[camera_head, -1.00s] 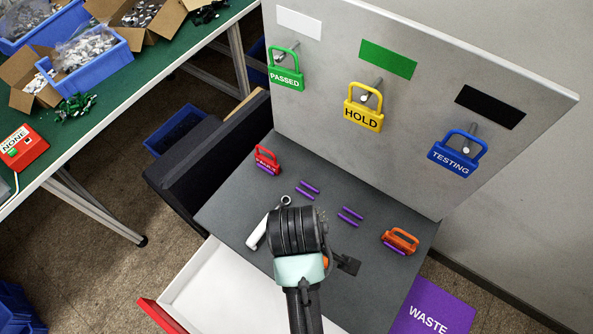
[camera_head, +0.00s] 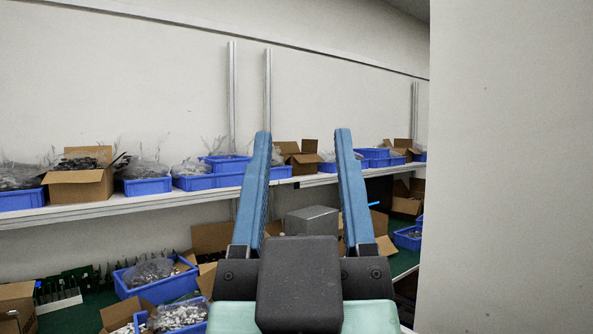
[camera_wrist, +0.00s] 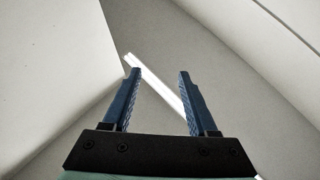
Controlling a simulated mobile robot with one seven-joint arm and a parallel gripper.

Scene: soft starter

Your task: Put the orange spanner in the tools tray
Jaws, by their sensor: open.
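My gripper (camera_head: 303,140) is raised in front of the head camera, with its two blue fingers spread apart and nothing between them. In the wrist view the gripper (camera_wrist: 160,73) is also open and empty, facing pale walls and a bright strip. I do not see the orange spanner or the tools tray in either current view.
A pale shelf (camera_head: 110,207) along the wall carries blue bins (camera_head: 147,186) and cardboard boxes (camera_head: 80,182). Below is a green bench (camera_head: 75,319) with more bins and boxes. A large pale panel (camera_head: 510,170) fills the right side.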

